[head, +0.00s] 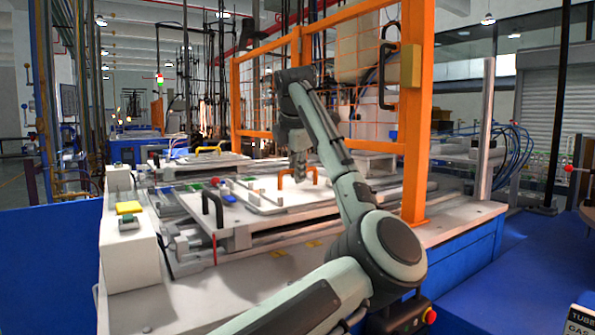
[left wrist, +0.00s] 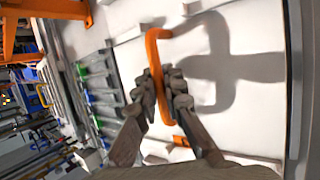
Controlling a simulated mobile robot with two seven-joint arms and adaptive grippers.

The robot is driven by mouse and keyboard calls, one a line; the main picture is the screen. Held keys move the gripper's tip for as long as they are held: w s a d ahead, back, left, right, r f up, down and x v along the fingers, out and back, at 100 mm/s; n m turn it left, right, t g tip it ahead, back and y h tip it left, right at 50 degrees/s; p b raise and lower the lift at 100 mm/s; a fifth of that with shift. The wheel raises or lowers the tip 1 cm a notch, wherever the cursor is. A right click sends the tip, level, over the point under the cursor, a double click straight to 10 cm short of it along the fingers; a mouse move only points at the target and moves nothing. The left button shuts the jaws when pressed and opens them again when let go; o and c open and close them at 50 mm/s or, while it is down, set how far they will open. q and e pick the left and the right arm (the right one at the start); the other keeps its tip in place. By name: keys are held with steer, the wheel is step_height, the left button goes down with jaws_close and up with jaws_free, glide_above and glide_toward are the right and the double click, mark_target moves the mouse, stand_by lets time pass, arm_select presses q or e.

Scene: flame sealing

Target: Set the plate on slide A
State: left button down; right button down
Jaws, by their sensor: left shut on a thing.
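The white plate (head: 265,207) with an orange handle (head: 281,179) lies flat over the near grey slide (head: 236,234). I cannot tell whether it rests on the slide or is slightly above it. My left gripper (head: 299,174) is above the plate, pointing down. In the left wrist view its fingers (left wrist: 163,92) are shut around the orange handle (left wrist: 154,54), and the white plate (left wrist: 255,105) fills the right side. The near slide has a black handle (head: 207,212) at its left end. No label shows which slide is A. My right gripper is not in view.
An orange frame with mesh (head: 417,140) stands behind and right of the bench. A white control box with a yellow button (head: 129,207) stands at the left. Another slide with a yellow handle (head: 208,149) lies farther back. The bench's front strip (head: 215,285) is mostly clear.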

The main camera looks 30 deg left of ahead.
arm_select(q)
steer(key=c, duration=1.6)
jaws_free()
steer(key=shift+o, duration=0.2)
steer(key=shift+f, duration=0.1)
steer(key=v, duration=1.2)
